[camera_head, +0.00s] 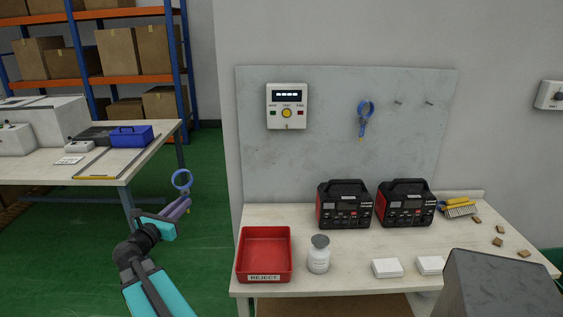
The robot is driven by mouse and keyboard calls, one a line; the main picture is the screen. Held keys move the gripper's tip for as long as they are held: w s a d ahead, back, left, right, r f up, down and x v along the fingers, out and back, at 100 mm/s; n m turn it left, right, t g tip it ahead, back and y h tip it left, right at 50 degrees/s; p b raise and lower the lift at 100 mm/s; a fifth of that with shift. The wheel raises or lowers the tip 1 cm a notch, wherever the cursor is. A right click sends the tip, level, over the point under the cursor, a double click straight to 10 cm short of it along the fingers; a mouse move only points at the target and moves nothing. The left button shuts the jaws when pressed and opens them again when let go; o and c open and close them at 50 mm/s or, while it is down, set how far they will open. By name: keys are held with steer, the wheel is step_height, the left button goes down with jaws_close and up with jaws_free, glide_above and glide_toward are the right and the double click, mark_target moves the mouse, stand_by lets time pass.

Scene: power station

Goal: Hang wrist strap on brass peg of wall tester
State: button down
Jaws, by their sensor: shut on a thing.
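My gripper (180,206) is at the left, in front of the green floor and left of the workbench. It is shut on a blue wrist strap (176,186), whose loop stands up above the jaws. The white wall tester (273,98) is on the grey panel, up and to the right of my gripper and well apart from it. It has a dark display, a yellow button and small coloured marks. A small brass-coloured spot at its lower edge may be the peg (286,127); it is too small to tell clearly. Nothing hangs on the tester.
A second blue strap (361,124) hangs on the grey panel (330,160), beside two bare pegs. The workbench (350,262) holds a red reject tray (264,230), a white jar (318,261), two black-red power units (345,215) and a brush. Another table stands at left.

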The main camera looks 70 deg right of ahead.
steer(key=s+d+r+m+g+p, duration=0.1)
steer(key=s+d+r, duration=0.4)
steer(key=s+d, duration=0.6)
steer(key=s+d+r+m+g+p, duration=0.2)
steer(key=s+d+r+m+g, duration=0.1)
steer(key=s+d, duration=0.8)
steer(key=s+r+g, duration=0.1)
steer(key=s+g, duration=0.1)
steer(key=s, duration=0.3)
steer(key=shift+s+r+g, duration=0.35)
steer(key=shift+s+g, duration=0.05)
steer(key=shift+w+d, duration=0.1)
steer(key=shift+d, duration=0.2)
steer(key=w+d+f+b, duration=0.1)
steer(key=w+d, duration=0.2)
steer(key=d, duration=0.5)
steer(key=shift+w+d+f, duration=0.25)
steer(key=shift+d, duration=0.1)
steer(key=shift+f, duration=0.1)
stand_by(0.6)
steer(key=c, duration=1.6)
jaws_free()
steer(key=shift+c, duration=0.2)
